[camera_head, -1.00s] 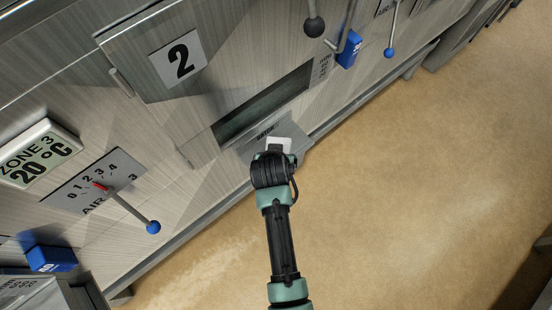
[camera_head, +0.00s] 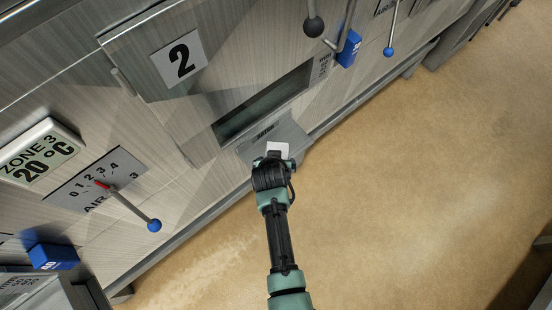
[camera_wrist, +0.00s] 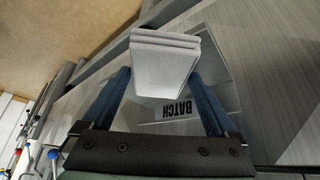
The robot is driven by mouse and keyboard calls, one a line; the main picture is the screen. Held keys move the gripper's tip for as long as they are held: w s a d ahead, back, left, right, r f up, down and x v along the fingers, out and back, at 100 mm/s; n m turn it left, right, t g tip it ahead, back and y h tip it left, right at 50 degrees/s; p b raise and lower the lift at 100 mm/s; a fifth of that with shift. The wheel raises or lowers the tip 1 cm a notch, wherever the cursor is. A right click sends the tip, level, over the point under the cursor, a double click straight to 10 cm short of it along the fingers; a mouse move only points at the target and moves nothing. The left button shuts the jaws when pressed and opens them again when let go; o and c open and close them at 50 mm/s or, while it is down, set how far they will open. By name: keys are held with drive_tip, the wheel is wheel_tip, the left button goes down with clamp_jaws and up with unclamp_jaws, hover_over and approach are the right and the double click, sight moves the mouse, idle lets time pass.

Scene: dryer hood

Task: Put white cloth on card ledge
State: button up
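The white cloth (camera_wrist: 165,60) is a folded, layered block between the fingertips of my gripper (camera_wrist: 158,78) in the wrist view. The blue fingers lie along its two sides, so my gripper looks shut on it. In the head view, the cloth (camera_head: 278,149) shows just beyond my gripper (camera_head: 272,160). A grey ledge (camera_head: 291,137) with a BATCH label juts from the machine front below a dark slot, and I take it for the card ledge. The cloth is over its outer part in the picture. The BATCH label (camera_wrist: 180,109) shows behind the cloth in the wrist view. I cannot tell the cloth's height above the ledge.
A panel marked 2 (camera_head: 180,58) is above the slot (camera_head: 262,103). A lever with a blue ball (camera_head: 154,225) sticks out at the left. More levers (camera_head: 389,51) and a blue block (camera_head: 349,48) are at the upper right. The tan floor (camera_head: 420,190) is clear.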

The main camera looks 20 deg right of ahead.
drive_tip(key=shift+o, duration=0.2)
drive_tip(key=v, duration=1.2)
drive_tip(key=shift+r+p, duration=0.15)
drive_tip(key=shift+p, duration=0.3)
